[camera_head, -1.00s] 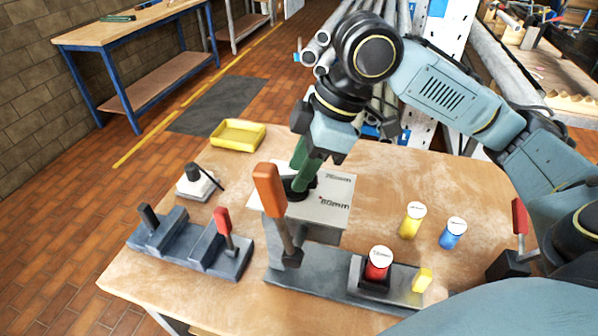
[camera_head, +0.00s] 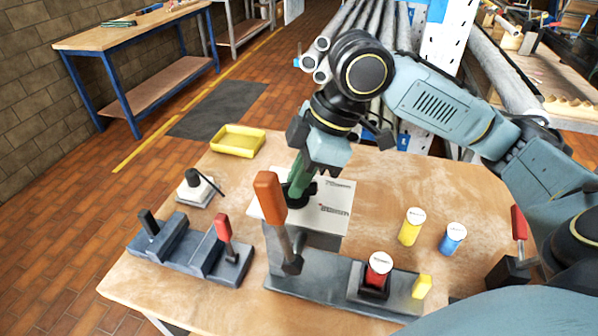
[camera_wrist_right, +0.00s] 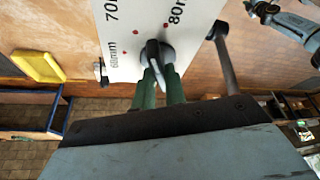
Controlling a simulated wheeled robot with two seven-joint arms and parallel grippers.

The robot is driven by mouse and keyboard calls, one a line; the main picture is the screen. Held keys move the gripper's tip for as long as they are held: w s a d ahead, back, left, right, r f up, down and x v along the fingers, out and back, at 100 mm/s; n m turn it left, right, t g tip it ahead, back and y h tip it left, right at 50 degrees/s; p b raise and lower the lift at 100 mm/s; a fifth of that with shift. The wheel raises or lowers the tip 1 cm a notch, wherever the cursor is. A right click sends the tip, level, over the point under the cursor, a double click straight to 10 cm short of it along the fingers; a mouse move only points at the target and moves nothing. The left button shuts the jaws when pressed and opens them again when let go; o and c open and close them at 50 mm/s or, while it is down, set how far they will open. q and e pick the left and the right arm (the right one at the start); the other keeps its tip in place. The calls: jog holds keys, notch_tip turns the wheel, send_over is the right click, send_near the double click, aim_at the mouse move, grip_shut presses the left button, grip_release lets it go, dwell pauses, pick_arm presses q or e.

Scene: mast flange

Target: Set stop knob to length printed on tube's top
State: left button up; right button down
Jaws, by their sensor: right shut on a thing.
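The black stop knob (camera_head: 298,196) sits on a pale scale plate (camera_head: 335,205). My right gripper (camera_head: 298,183), with green fingers, is shut on the knob from above. In the right wrist view the knob (camera_wrist_right: 157,52) lies between the fingertips (camera_wrist_right: 160,75). The plate (camera_wrist_right: 122,62) there shows 60mm, 70mm and 80mm with red dots; I cannot tell exactly which mark the knob points to. A red tube (camera_head: 378,272) with a white top stands upright in a dark holder on the grey base; its print is too small to read. My left gripper is out of view.
An orange-handled lever (camera_head: 269,200) rises just in front of the plate. A yellow tube (camera_head: 411,227) and a blue tube (camera_head: 453,238) stand to the right. A yellow tray (camera_head: 238,140) lies at the back left. A grey fixture with a red handle (camera_head: 223,228) is at the left.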

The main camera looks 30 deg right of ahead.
jog(key=n+p, duration=0.1)
jog(key=p, duration=0.1)
jog(key=n+g+p, duration=0.1)
jog(key=n+p, duration=0.1)
jog(key=p, duration=0.1)
jog(key=shift+r+p, duration=0.3)
jog(key=shift+w+f+n+g+p, duration=0.1)
jog(key=shift+f+n+g+p, duration=0.15)
jog(key=shift+n+p, duration=0.3)
jog(key=c, duration=1.4)
grip_release()
jog(key=shift+c, duration=0.2)
jog(key=v, duration=1.3)
jog(key=shift+d, duration=0.25)
jog(key=shift+r, duration=0.1)
